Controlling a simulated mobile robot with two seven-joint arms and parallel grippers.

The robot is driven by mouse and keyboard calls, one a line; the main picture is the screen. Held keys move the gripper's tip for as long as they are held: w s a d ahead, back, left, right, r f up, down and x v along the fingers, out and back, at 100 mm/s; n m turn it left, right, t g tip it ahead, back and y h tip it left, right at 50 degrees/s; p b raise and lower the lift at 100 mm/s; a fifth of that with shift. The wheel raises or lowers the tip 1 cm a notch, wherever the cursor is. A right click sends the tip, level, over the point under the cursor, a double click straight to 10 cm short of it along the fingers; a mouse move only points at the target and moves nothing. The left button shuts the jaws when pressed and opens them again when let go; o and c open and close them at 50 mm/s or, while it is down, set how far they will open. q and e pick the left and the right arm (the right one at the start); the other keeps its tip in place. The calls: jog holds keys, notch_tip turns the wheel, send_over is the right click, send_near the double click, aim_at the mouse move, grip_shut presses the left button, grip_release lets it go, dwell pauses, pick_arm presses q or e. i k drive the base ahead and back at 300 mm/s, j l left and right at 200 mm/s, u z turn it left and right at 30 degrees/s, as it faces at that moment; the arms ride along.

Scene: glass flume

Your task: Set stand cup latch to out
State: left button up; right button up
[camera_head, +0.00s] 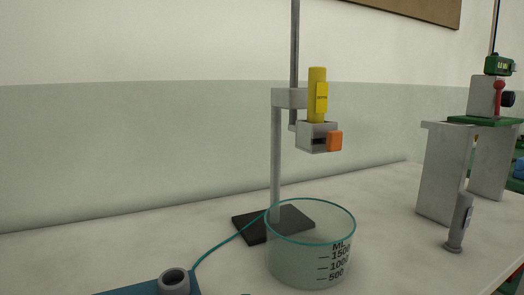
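A stand with a grey post (276,160) on a black base (250,226) stands on the bench in the middle of the view. Its arm carries a light grey cup (305,138) with a yellow cylinder (317,95) upright in it. An orange block (334,141), which looks like the cup's latch, sits on the cup's front at the right end of a dark slot (318,141). Neither of my grippers shows in the head view.
A clear graduated beaker (309,250) stands in front of the stand, below the cup. A teal tube (225,243) runs from its rim to a blue unit at bottom left. A grey bridge (440,172) with green equipment and a small grey upright object (459,222) stand at right.

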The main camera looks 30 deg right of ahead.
aim_at(333, 140)
jog(key=z, duration=1.1)
